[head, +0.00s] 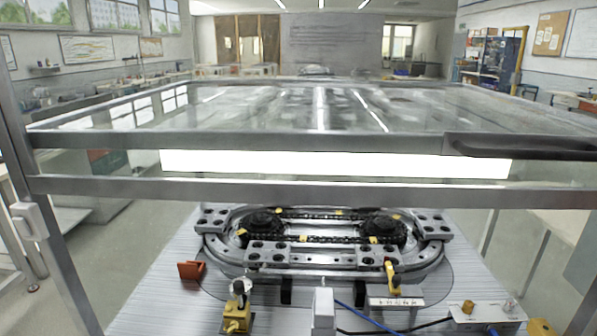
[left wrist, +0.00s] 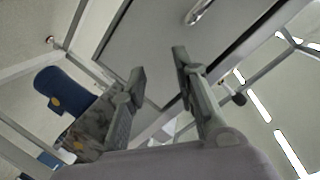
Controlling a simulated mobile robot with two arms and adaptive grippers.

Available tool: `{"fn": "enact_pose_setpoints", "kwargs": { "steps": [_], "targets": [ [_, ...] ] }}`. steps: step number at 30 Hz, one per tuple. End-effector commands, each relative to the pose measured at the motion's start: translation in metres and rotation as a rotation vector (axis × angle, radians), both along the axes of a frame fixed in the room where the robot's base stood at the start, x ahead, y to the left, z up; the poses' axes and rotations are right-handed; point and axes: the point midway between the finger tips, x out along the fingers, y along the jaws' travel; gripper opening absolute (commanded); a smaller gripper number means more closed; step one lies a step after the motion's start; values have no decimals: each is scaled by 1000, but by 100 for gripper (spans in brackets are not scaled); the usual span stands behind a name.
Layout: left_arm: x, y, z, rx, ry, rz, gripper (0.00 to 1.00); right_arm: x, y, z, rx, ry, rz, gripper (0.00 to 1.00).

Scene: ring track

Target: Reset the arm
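My left gripper (left wrist: 160,64) shows in the left wrist view with its two grey fingers apart and nothing between them. Neither arm shows in the head view, and my right gripper is in no view. The oval ring track (head: 325,262) sits on the ribbed table (head: 160,290) in the head view. A dark chain (head: 318,239) runs around two hubs inside it, and grey carrier blocks sit on the track.
A metal-framed glass cover (head: 300,190) stands over the track, with a dark handle (head: 525,150) at right. A red-orange block (head: 191,270), a yellow fitting (head: 238,303) and a grey box with cables (head: 487,313) are on the table. The left wrist view shows metal framing nearby.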

Motion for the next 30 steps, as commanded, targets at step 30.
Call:
{"fn": "enact_pose_setpoints", "kwargs": {
  "steps": [30],
  "targets": [
    [-381,77,-377,-284,1266,420,28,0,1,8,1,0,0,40]
  ]
}}
